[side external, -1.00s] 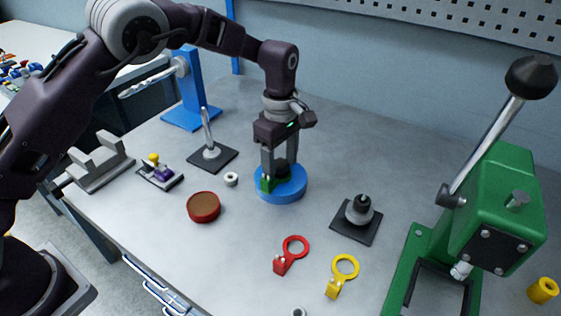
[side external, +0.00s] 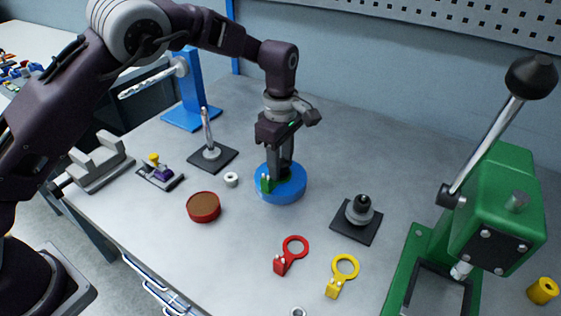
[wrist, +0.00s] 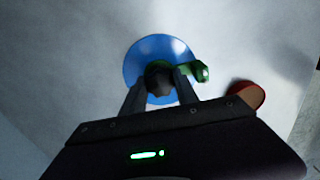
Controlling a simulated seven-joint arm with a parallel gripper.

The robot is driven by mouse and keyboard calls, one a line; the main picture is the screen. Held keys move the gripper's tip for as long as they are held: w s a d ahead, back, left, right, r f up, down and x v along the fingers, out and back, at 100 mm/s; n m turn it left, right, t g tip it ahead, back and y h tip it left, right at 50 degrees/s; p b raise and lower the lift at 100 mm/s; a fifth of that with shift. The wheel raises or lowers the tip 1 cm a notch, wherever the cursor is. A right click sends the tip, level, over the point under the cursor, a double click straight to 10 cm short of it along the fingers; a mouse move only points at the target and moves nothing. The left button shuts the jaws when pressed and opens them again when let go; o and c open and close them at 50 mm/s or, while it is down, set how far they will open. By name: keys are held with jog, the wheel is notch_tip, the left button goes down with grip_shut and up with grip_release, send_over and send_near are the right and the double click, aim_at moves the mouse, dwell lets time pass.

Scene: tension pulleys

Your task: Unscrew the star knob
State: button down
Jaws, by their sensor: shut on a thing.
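The star knob (wrist: 158,79) is black and sits at the middle of a round blue base (side external: 288,192). The blue base also shows in the wrist view (wrist: 147,47). A green block (side external: 266,184) stands on the base beside the knob; it shows in the wrist view (wrist: 194,69) too. My gripper (wrist: 159,82) points down over the base and is shut on the knob, one finger on each side. In the side view my gripper (side external: 281,172) hides most of the knob.
A red round dish (side external: 203,208) and a white ring (side external: 231,179) lie left of the base. A black plate with a grey and black part (side external: 359,212) is to the right. Red (side external: 291,255) and yellow (side external: 342,275) ring pieces lie in front. A green press (side external: 490,215) stands far right.

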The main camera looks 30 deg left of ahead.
jog(key=n, duration=1.1)
jog(key=shift+n, duration=0.4)
jog(key=c, duration=0.9)
grip_release()
jog(key=shift+o, duration=0.2)
